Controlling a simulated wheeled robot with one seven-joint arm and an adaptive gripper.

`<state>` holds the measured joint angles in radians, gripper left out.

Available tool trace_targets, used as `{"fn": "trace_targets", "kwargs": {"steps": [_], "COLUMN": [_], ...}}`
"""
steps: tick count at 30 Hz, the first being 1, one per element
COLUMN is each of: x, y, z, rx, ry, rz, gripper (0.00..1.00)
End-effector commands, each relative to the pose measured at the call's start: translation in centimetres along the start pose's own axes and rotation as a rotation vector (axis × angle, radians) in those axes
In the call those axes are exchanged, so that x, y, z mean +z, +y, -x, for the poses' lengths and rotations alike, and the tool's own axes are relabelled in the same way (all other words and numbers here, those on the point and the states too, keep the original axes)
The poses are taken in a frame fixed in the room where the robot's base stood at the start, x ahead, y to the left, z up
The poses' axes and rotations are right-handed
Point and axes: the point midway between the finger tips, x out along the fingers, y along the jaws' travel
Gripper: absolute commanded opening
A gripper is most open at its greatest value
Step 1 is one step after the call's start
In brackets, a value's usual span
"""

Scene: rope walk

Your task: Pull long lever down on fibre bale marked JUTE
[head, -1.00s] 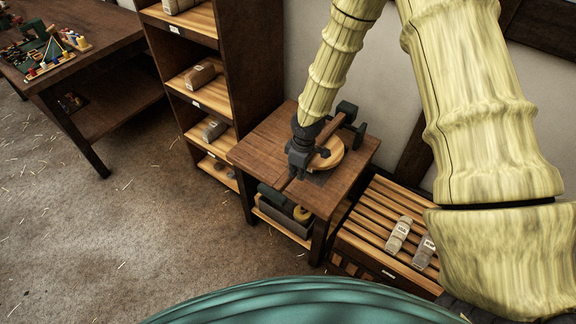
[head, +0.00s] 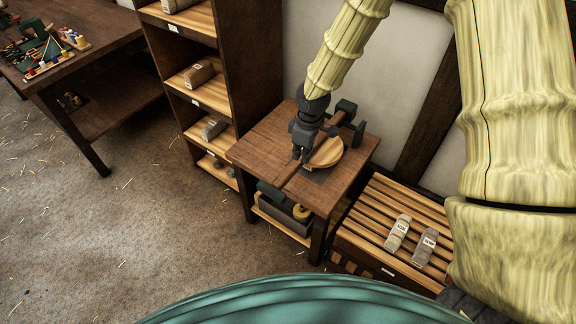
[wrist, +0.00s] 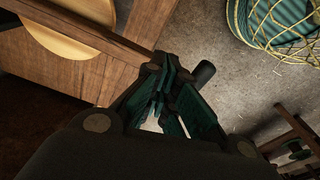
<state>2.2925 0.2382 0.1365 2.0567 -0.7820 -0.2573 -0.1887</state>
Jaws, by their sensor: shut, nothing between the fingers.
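The press stands on the small wooden table (head: 262,146), with dark end posts (head: 346,110) and a round wooden plate (head: 328,154) below its lever. The long wooden lever (head: 331,131) runs from the posts toward my gripper, which partly hides it. In the wrist view the lever (wrist: 112,38) crosses beside the round plate (wrist: 62,32) and ends in a dark grip (wrist: 203,73) close by my fingers. My gripper (head: 299,156) is shut and empty, pointing down at the lever's near end; its fingers (wrist: 163,105) show dark green pads. Contact cannot be told. No JUTE mark is readable at the press.
Two labelled bales (head: 397,233) (head: 425,246) lie on a slatted rack (head: 372,222) at right. A shelf unit (head: 240,70) with bales stands left of the table. A grey bin (head: 285,212) sits on the table's lower shelf. Open floor (head: 130,220) lies at left.

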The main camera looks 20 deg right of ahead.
Motion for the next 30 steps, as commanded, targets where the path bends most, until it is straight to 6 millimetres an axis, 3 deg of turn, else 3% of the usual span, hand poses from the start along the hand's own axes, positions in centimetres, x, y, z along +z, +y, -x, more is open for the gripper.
{"fn": "trace_targets", "kwargs": {"steps": [6,11,30], "x": [0.1,0.1,0.2], "y": [0.0,0.0,-0.2], "z": [2.6,3.5,3.5], "rx": [0.0,-0.001,-0.004], "ry": [0.001,0.001,0.0], "rz": [-0.002,-0.001,-0.003], "gripper": [0.0,0.0,0.0]}}
